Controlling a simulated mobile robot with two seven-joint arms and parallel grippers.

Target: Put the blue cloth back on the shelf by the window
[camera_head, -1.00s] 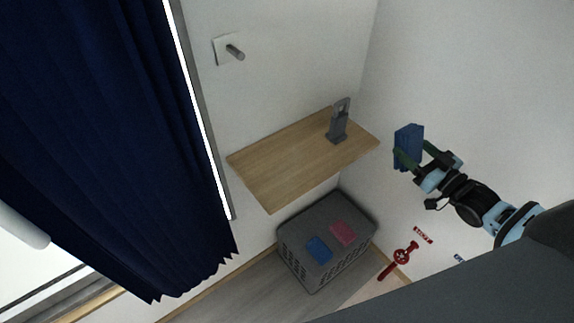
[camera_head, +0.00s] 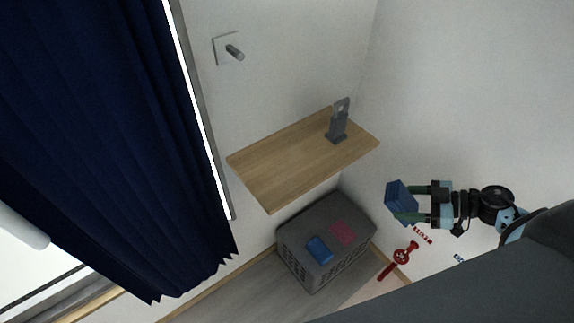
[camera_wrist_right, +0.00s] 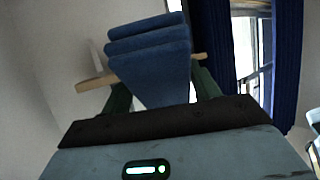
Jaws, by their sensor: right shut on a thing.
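The blue cloth (camera_head: 399,197) is a folded stack held between the green fingers of my right gripper (camera_head: 418,204), off to the right of the shelf and lower in the picture. In the right wrist view the folded cloth (camera_wrist_right: 150,60) fills the space between the fingers of the gripper (camera_wrist_right: 160,95). The wooden shelf (camera_head: 285,165) is on the wall beside the window and curtain. In the right wrist view part of the shelf (camera_wrist_right: 92,84) shows behind the cloth. My left gripper is not in view.
A grey metal holder (camera_head: 338,122) stands at the shelf's back right; the rest of the shelf is bare. Below is a grey basket (camera_head: 318,285) with a blue piece (camera_head: 319,250) and a pink piece (camera_head: 343,232) on top. A dark blue curtain (camera_head: 110,150) hangs left.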

